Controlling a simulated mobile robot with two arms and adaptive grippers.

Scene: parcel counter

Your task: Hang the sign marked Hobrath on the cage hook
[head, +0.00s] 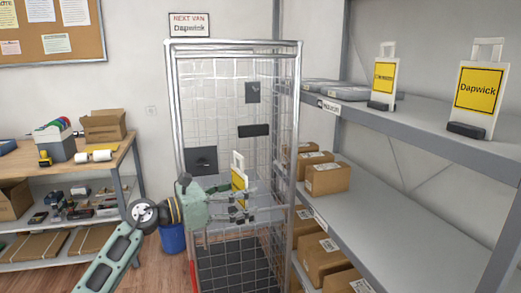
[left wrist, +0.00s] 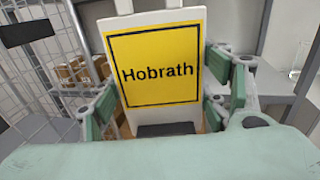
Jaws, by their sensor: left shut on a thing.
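The sign marked Hobrath (left wrist: 158,72) is a white board with a yellow panel, black lettering and a dark block at its lower edge. My left gripper (head: 241,207) is shut on it, with fingers on both sides of the board in the left wrist view. In the head view the sign (head: 238,178) is held upright but seen nearly edge-on, in front of the wire cage (head: 299,120). Dark fittings show on the cage: a small plate (head: 253,92), a bar (head: 254,130) and a larger plate (head: 201,160). I cannot tell a hook's shape on them. My right gripper is not in view.
A sign marked Dapwick (head: 479,88) and another sign (head: 384,76), too small to read, stand on the upper right shelf (head: 440,143). Cartons (head: 327,178) sit on the shelf below. A workbench (head: 70,162) stands left.

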